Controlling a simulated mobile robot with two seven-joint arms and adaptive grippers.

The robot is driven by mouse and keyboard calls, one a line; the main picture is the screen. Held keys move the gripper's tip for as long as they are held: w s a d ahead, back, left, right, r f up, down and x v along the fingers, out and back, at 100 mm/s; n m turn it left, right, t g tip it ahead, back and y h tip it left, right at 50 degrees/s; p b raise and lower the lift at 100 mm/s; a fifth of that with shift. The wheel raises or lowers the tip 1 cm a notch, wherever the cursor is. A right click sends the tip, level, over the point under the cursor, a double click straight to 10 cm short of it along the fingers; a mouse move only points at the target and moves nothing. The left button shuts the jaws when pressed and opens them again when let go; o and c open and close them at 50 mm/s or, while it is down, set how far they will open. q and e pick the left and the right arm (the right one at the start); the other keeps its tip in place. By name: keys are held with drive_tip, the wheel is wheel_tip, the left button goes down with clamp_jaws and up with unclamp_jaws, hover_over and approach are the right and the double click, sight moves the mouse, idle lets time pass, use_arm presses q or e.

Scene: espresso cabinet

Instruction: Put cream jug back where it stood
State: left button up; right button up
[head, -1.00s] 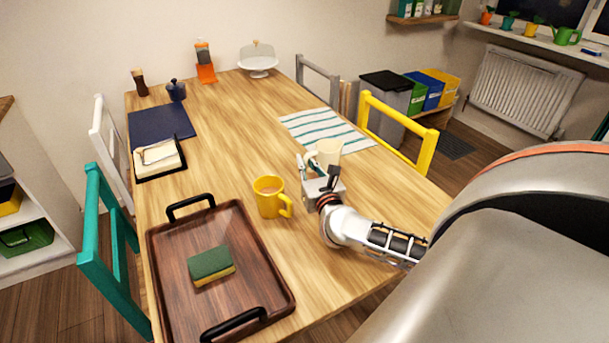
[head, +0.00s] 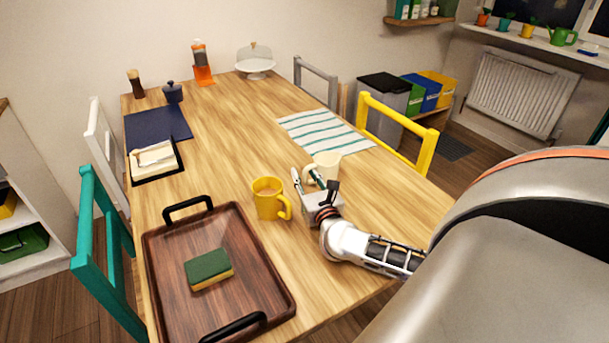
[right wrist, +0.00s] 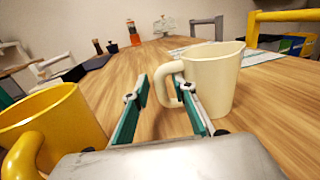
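The cream jug (head: 327,164) is upright on the wooden table, between the striped cloth and my right gripper (head: 307,180). In the right wrist view the jug (right wrist: 217,82) is just right of centre, with its handle (right wrist: 164,88) toward the fingers. My right gripper (right wrist: 160,92) is open, with a clear gap between its green-padded fingers. The right finger overlaps the jug's handle; I cannot tell whether it passes through the loop or touches it. The jug's base is partly hidden by that finger. My left gripper is not in view.
A yellow mug (head: 268,199) stands close to the left of my right gripper. A dark wooden tray (head: 250,268) with a sponge (head: 209,268) lies at front left. The striped cloth (head: 322,133) lies beyond the jug, near a yellow chair (head: 399,128). The table's middle is bare.

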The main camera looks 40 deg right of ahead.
drive_tip(key=shift+s+a+r, duration=0.1)
drive_tip(key=shift+s+r, duration=0.05)
drive_tip(key=shift+s, duration=0.05)
drive_tip(key=v, duration=1.1)
drive_tip(key=shift+s+a, duration=0.1)
drive_tip(key=shift+s, duration=0.2)
